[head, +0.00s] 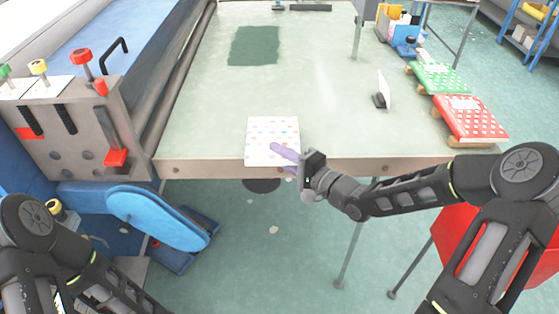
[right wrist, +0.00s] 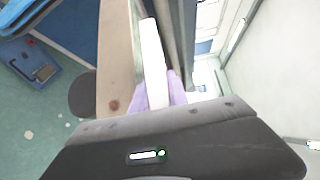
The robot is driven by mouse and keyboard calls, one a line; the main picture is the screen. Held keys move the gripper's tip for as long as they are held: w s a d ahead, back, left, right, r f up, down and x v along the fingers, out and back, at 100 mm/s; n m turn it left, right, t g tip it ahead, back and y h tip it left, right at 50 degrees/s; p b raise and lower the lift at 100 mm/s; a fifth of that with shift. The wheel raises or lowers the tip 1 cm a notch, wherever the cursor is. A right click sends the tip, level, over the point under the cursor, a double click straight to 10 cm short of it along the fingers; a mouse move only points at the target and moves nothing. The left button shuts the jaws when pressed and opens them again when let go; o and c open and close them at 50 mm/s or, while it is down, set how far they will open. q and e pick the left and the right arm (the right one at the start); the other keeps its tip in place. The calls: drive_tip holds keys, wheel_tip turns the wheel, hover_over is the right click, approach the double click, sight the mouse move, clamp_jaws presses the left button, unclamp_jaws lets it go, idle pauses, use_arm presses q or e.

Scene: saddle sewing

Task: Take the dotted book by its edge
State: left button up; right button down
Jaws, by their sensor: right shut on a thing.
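The dotted book (head: 270,131) is white with pastel dots and lies at the front edge of the table (head: 335,110), its near edge at the table's rim. My right gripper (head: 287,158) is at the book's near right corner, with one purple finger above the book and the other below. It is shut on the book's edge. In the right wrist view the book shows edge-on as a white slab (right wrist: 154,60) between the purple fingers (right wrist: 165,95). My left arm's upper part shows at the lower left of the head view, but its gripper is not in view.
A green dotted book (head: 438,77) and a red dotted book (head: 470,118) lie on supports at the right. A small stand with a white plate (head: 384,90) is on the table's right part. A dark green mat (head: 254,46) lies farther back. A machine (head: 70,125) with coloured knobs borders the left.

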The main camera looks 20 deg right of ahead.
wheel_tip(320, 180, up, 7)
drive_tip(key=shift+f, duration=0.1)
drive_tip(key=shift+a, duration=0.1)
idle(0.6)
